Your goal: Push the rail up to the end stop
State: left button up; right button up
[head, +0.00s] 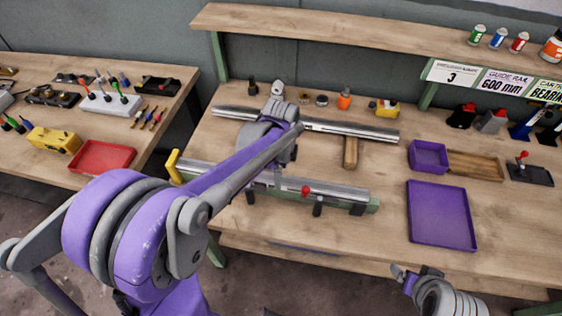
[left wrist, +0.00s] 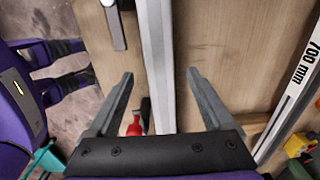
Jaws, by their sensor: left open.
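The grey rail (head: 340,190) lies along a green fixture (head: 372,206) near the front of the bench. A yellow end stop (head: 173,167) stands at the fixture's left end. My arm covers part of the rail, and I cannot tell whether its left end touches the stop. A red knob (head: 305,190) sits at the front; it also shows in the left wrist view (left wrist: 135,126). My left gripper (left wrist: 160,75) is open, one finger on either side of the rail (left wrist: 155,30). My right gripper (head: 415,273) is off the bench's front edge; its jaws are unclear.
Behind lies a longer silver rail (head: 365,131), with a wooden-handled tool (head: 350,153) in front of it. A purple tray (head: 440,235), a purple bin (head: 428,156) and a wooden tray (head: 475,166) stand to the right. A side bench at left holds a red tray (head: 102,157).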

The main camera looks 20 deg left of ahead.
aim_at(289, 183)
pick_arm(q)
jog(key=shift+f, duration=1.55)
grip_shut()
grip_release()
